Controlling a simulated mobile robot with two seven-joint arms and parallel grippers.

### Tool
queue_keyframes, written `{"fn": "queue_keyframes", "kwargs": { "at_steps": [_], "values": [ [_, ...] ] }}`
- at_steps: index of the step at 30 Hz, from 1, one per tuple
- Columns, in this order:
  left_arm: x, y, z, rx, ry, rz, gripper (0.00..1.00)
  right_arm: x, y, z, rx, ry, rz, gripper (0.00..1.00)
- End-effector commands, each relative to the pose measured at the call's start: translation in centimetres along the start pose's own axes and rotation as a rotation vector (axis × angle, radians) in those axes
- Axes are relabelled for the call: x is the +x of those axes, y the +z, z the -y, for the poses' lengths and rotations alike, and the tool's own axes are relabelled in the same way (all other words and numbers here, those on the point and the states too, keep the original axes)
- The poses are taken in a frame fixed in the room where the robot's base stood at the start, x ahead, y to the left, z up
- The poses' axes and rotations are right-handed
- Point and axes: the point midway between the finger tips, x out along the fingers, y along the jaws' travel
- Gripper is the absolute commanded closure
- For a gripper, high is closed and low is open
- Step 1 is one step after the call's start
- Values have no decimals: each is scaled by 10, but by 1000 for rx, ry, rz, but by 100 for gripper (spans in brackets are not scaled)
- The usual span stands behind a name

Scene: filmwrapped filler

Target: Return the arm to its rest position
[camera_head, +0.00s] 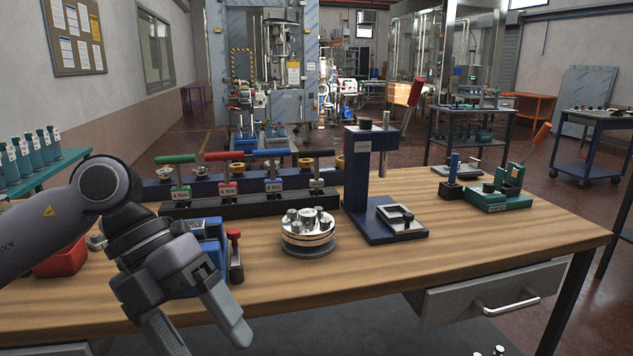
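My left arm (45,225) comes in from the left and bends down over the front left of the wooden workbench (460,260). My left gripper (207,338) hangs at the bench's front edge, pointing down toward the bottom of the picture. Its two fingers are spread apart, with nothing seen between them. The fingertip of the left-hand finger is cut off by the picture's lower edge. My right arm and gripper do not show.
A blue vise-like tool (208,245) and a red bin (62,260) stand close to my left arm. A round metal fixture (308,232), a dark blue press (362,190), a rack of T-handle tools (250,204) and a green toggle fixture (497,192) are on the bench. Its front right is clear.

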Motion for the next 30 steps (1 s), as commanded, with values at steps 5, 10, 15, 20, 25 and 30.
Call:
{"fn": "queue_keyframes", "kwargs": {
  "at_steps": [5, 10, 15, 20, 25, 30],
  "values": [
    [41, -12, 46, 71, -353, -129, 17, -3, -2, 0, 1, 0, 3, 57],
    [54, -18, 84, 59, -704, -190, 17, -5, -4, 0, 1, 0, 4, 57],
    [50, -12, 106, -31, -1050, -197, 17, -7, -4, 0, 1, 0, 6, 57],
    [42, 7, 106, -193, -1349, -152, 17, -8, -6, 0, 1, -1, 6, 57],
    [39, 37, 81, -441, -1612, -50, 17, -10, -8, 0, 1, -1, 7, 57],
    [53, 66, 29, -763, -1795, 93, 17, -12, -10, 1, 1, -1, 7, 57]
  ]
}}
